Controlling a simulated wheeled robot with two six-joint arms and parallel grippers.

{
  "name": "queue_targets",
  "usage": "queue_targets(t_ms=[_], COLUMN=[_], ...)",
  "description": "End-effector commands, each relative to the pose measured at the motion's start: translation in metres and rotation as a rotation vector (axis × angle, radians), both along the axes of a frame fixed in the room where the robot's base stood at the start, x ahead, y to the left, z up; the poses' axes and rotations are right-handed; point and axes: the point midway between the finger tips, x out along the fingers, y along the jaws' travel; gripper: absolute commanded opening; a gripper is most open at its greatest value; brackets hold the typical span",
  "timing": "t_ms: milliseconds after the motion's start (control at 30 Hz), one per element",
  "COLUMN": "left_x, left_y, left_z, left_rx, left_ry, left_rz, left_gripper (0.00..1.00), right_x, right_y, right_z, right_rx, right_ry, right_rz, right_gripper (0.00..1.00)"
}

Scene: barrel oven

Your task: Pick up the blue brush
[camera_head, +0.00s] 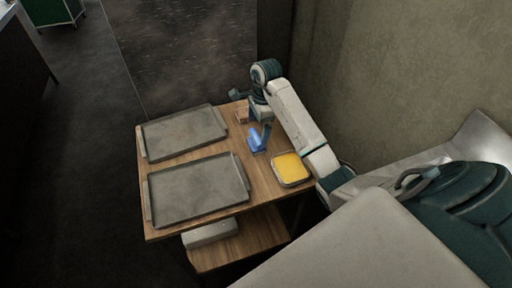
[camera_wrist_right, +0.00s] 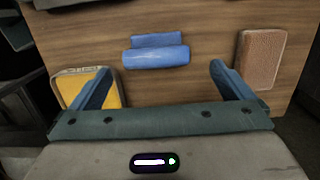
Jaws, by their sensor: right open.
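The blue brush (camera_head: 254,140) is on the wooden table, between the trays and the yellow-filled dish. In the right wrist view the brush (camera_wrist_right: 156,56) lies crosswise just beyond and between my fingertips. My right gripper (camera_head: 264,128) hangs down over the table beside the brush, its fingers partly merging with the blue in the head view. In the wrist view the right gripper (camera_wrist_right: 160,73) is open, its two blue fingers spread wider than the brush, with nothing held. My left gripper is not in view.
Two grey metal trays (camera_head: 185,132) (camera_head: 198,188) cover the table's left part. A dish of yellow stuff (camera_head: 290,168) stands right of the brush and shows in the wrist view (camera_wrist_right: 78,88). A brown block (camera_wrist_right: 260,58) lies on the other side. A wall rises at right.

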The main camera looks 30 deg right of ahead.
Motion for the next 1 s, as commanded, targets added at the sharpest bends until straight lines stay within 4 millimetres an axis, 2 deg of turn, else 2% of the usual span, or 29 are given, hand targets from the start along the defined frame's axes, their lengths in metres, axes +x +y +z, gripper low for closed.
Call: queue_targets(t_ms=[100,133,200,400,600,633,867,1000], left_x=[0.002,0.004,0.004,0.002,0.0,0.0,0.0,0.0], left_y=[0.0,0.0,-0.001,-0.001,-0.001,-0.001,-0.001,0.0], left_z=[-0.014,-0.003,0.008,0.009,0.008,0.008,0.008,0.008], left_rx=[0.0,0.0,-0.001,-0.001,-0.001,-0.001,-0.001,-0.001], left_ry=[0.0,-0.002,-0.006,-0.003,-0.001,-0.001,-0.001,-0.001], left_rz=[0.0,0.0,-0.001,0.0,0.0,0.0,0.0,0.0], left_gripper=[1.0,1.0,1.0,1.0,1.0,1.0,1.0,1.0], right_x=[-0.002,-0.003,-0.004,-0.002,-0.002,-0.002,-0.002,-0.002], right_y=[0.004,0.006,0.008,0.01,0.01,0.01,0.01,0.01], right_z=[-0.018,-0.016,-0.025,-0.047,-0.049,-0.049,-0.048,-0.048], right_rx=[0.002,0.003,0.002,0.001,0.001,0.001,0.001,0.001], right_ry=[0.0,0.003,0.006,0.002,0.001,0.001,0.0,0.0], right_rz=[0.001,0.0,0.0,-0.001,0.0,0.0,0.0,0.0], right_gripper=[1.0,1.0,1.0,1.0,1.0,0.98,0.53,0.52])
